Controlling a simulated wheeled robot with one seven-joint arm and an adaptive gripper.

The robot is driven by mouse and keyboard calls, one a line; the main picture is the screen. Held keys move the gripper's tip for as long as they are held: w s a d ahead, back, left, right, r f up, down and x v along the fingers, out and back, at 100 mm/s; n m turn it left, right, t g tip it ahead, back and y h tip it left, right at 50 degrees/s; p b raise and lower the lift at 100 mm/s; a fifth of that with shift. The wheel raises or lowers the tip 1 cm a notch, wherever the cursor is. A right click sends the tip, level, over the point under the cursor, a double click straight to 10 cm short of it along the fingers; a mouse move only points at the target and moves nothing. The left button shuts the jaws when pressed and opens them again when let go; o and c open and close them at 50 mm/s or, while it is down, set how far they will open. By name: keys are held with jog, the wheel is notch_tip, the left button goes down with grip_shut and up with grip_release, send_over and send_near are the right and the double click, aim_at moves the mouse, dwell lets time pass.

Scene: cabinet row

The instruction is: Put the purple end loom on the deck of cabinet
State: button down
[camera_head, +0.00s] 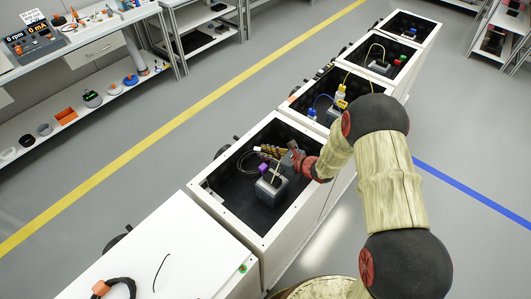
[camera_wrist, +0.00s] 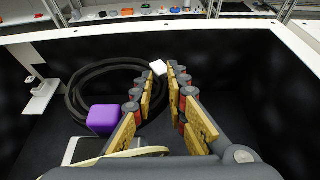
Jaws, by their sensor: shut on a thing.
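The purple end loom is a black coiled cable (camera_wrist: 82,82) with a purple block (camera_wrist: 103,119) on one end and a small white block (camera_wrist: 158,67) near my fingertips. In the head view its purple block (camera_head: 263,169) shows inside the open, black-lined cabinet (camera_head: 207,198). My gripper (camera_wrist: 167,78) reaches into this cabinet, its fingers close together on the loom; the exact grip point is hidden between them. In the head view my gripper (camera_head: 270,152) is beside the coil. A white closed cabinet top (camera_head: 165,245) lies nearer, at lower left.
A grey box (camera_head: 271,190) stands inside the cabinet close to the purple block. An orange-ended cable (camera_head: 100,288) and a thin black wire (camera_head: 161,272) lie on the white top. More open cabinets (camera_head: 385,60) continue behind. The cabinet walls surround my gripper.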

jog(key=shift+f, duration=0.3)
jog(key=c, duration=1.8)
grip_release()
jog(key=shift+o, duration=0.2)
jog(key=shift+r, duration=0.1)
